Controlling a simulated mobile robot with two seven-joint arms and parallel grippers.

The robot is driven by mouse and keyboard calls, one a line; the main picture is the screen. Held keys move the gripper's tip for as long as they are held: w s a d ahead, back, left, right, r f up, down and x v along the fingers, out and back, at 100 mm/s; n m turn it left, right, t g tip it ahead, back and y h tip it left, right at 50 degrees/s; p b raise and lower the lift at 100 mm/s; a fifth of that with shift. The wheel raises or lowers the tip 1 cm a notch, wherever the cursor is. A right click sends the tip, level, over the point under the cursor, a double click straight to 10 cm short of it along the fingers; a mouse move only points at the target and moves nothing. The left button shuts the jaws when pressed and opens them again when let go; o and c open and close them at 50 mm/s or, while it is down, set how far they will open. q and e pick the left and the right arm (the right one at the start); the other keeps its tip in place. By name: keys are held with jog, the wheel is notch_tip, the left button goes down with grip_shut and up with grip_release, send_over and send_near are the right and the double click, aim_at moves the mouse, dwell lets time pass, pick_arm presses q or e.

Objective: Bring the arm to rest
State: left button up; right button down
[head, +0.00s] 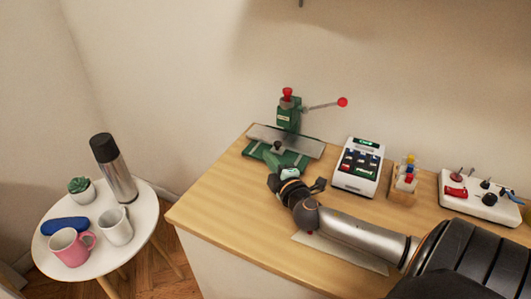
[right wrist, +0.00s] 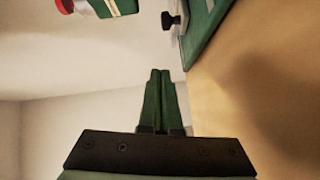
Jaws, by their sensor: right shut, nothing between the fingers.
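My right arm reaches in from the right in the head view, over the wooden counter (head: 205,205). My right gripper (head: 270,160) is at the near side of the green press machine (head: 290,115). In the right wrist view its two green fingers (right wrist: 160,75) are together with nothing between them. Parts of the green machine (right wrist: 205,30) show at the top of that view, apart from the fingertips. My left gripper is not in view.
A calculator-like device (head: 358,167), a small rack with coloured tops (head: 403,185) and a white tool block (head: 480,197) stand along the counter. A flat sheet (head: 340,252) lies under my arm. A round white table (head: 100,250) with mugs and a flask (head: 115,170) stands at left.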

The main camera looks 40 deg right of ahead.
jog(key=v, duration=0.5)
jog(key=shift+s, duration=0.2)
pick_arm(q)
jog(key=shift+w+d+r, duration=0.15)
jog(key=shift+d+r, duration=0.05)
pick_arm(e)
jog(key=shift+s+a, duration=0.25)
jog(key=shift+s, duration=0.4)
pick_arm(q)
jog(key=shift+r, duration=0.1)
pick_arm(e)
jog(key=shift+r, duration=0.15)
